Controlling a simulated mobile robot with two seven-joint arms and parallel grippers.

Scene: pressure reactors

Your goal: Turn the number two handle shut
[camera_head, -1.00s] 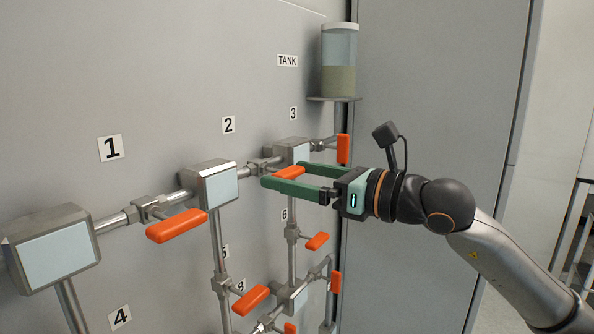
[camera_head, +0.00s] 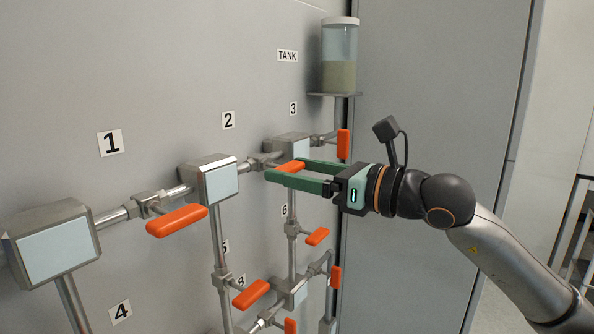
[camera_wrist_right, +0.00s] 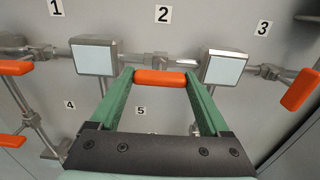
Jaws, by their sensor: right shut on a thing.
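The number two handle (camera_head: 291,166) is an orange bar on the pipe below the label 2 (camera_head: 229,120). In the right wrist view the handle (camera_wrist_right: 160,77) lies level, roughly in line with the pipe behind it. My right gripper (camera_head: 284,169) reaches in from the right, its long green fingers at the two ends of the handle. It is shut on the handle, and the fingers (camera_wrist_right: 159,80) also show in the wrist view. The fingers cover part of the handle in the head view. My left gripper is not in view.
The number one handle (camera_head: 177,220) sticks out at the left, and the number three handle (camera_head: 343,143) hangs upright at the right. Grey valve boxes (camera_head: 210,182) and lower orange handles (camera_head: 251,294) are close by. A tank (camera_head: 340,60) stands above on a shelf.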

